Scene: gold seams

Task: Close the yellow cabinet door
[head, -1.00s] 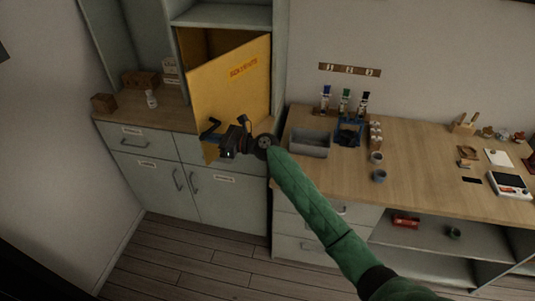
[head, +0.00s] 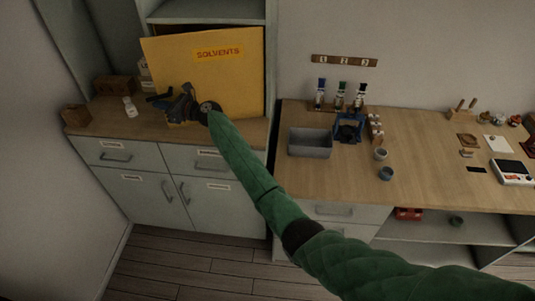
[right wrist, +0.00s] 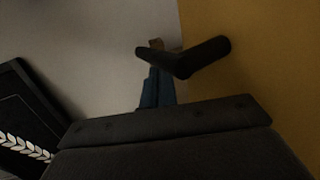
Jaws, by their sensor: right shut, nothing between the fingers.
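The yellow cabinet door (head: 225,78), marked SOLVENTS, now faces me more squarely in the head view. A dark gap shows along its top, between it and the cabinet, so it stands ajar. My right gripper (head: 158,100) is shut and empty in front of the door's lower left part. Whether it touches the door is hard to tell. In the right wrist view the yellow door (right wrist: 265,70) fills the right side, beside a dark finger of my gripper (right wrist: 185,62). My left gripper is out of view.
Small brown boxes (head: 76,115) and a white bottle (head: 130,107) stand on the counter left of the door. A grey bin (head: 310,144) and bottles in a rack (head: 340,92) stand on the workbench to the right. Grey drawers (head: 118,154) lie below.

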